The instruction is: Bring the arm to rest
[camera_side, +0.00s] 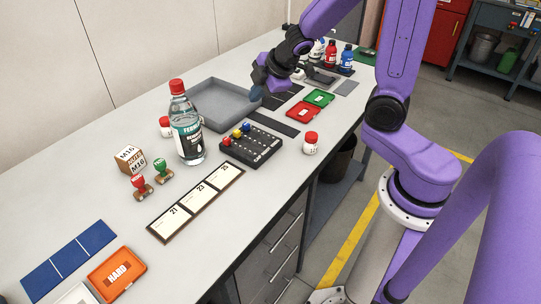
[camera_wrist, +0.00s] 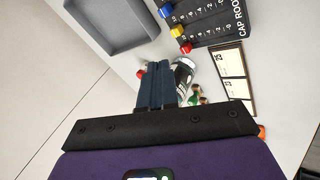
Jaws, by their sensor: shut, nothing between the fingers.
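My gripper (camera_side: 257,92) is shut and empty. In the side view it hangs over the back right part of the grey tray, with my purple arm reaching in from the upper right. In the wrist view its two dark blue fingers (camera_wrist: 158,68) are together with nothing held. The fingers hide part of the bottle (camera_wrist: 184,72) in that view.
The grey tray (camera_side: 190,93), clear bottle (camera_side: 187,130), black slider box (camera_side: 250,152) and white jar (camera_side: 311,143) stand on the bench. Red and green trays (camera_side: 304,112) and small bottles (camera_side: 330,53) lie farther back.

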